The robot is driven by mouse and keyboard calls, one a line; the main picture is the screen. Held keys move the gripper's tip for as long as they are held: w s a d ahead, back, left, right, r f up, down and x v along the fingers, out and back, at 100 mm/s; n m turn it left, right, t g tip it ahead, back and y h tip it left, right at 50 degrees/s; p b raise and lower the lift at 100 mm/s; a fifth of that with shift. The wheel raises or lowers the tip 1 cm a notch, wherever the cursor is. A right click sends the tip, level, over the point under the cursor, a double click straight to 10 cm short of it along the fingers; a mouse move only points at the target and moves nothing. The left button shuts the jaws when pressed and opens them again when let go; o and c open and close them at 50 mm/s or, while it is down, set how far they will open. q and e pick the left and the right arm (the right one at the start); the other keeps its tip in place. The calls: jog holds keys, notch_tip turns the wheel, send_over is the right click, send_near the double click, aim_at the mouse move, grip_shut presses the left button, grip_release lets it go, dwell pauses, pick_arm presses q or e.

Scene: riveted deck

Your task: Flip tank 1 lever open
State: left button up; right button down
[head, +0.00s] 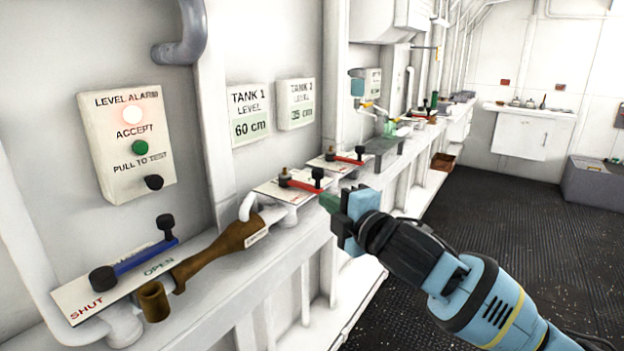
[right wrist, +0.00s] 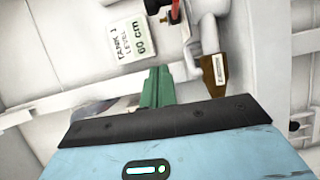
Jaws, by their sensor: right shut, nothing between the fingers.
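A red lever (head: 303,185) with dark knobs lies on a white plate, right of the brass fitting and near the "TANK 1 LEVEL 60 cm" sign (head: 250,114). A second red lever (head: 345,158) sits on a plate farther along. I cannot read which plate is tank 1's. My right gripper (head: 328,203) is shut and empty, its green fingers just right of the nearer red lever and seemingly apart from it. In the right wrist view the shut fingers (right wrist: 157,88) point toward the sign (right wrist: 132,38) and a red lever (right wrist: 176,11) at the top edge. My left gripper is not in view.
A blue lever (head: 146,257) on a SHUT/OPEN plate is at the near left. A brass fitting (head: 215,247) lies between the plates. The level alarm panel (head: 130,143) has a lit lamp. A wall ledge runs along the levers; dark deck (head: 480,220) is open at right.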

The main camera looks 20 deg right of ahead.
jog(key=shift+s, duration=0.15)
jog(key=w, duration=1.1)
jog(key=shift+w+d+f, duration=0.15)
jog(key=shift+w+d, duration=0.2)
jog(key=shift+d, duration=0.1)
jog(key=shift+w, duration=0.1)
